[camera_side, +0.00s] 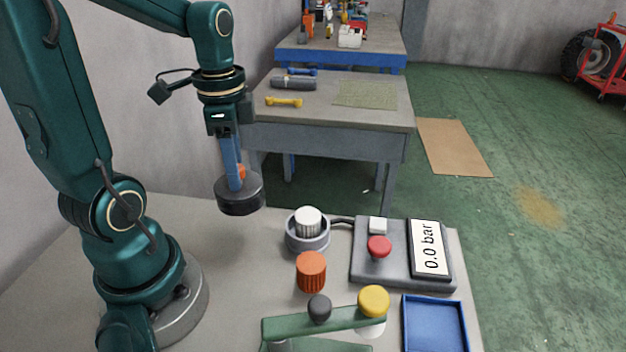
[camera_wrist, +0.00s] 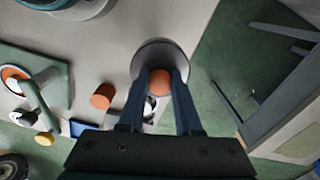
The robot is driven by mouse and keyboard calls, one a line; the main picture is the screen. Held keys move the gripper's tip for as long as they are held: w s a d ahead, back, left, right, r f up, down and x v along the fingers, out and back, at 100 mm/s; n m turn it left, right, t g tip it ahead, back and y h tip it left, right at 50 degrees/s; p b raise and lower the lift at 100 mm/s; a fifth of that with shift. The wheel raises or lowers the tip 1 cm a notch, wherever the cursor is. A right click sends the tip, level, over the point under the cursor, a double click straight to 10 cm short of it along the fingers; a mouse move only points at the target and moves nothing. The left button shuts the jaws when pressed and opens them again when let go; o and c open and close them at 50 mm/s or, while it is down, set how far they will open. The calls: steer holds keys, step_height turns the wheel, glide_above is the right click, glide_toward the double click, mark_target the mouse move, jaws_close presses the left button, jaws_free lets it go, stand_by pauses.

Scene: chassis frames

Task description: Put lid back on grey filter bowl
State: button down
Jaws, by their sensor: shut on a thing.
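My gripper (camera_side: 238,180) is shut on the orange knob (camera_side: 241,171) of a dark round lid (camera_side: 240,201). The lid hangs roughly level in the air above the bench, left of and behind the grey filter bowl (camera_side: 308,244). The bowl is open at the top, and a white ribbed filter (camera_side: 308,219) stands up out of it. In the wrist view, my fingers (camera_wrist: 160,74) grip both sides of the knob (camera_wrist: 160,84), with the lid (camera_wrist: 158,52) beyond it. The bowl is mostly hidden behind the fingers there.
An orange ribbed cap (camera_side: 311,274) stands just in front of the bowl. A panel (camera_side: 376,270) with a red button and a "0.0 bar" display (camera_side: 430,249) is to the right. A green bracket (camera_side: 285,326) with black and yellow knobs and a blue tray (camera_side: 435,325) are in front.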

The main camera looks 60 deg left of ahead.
step_height(320, 180, up, 3)
steer(key=shift+f, duration=0.2)
steer(key=shift+w+a+r+n, duration=0.1)
steer(key=shift+w+r+n, duration=0.15)
steer(key=shift+n, duration=0.25)
steer(key=w+d+m, duration=0.1)
steer(key=w+d, duration=0.7)
steer(key=d, duration=0.1)
steer(key=shift+s+a+f, duration=0.1)
steer(key=shift+a+f, duration=0.05)
steer(key=shift+f, duration=1.4)
steer(key=shift+s+a+f, duration=0.1)
steer(key=shift+a+f, duration=0.05)
steer(key=shift+f, duration=1.4)
steer(key=shift+f, duration=0.2)
steer(key=shift+c, duration=0.2)
jaws_free()
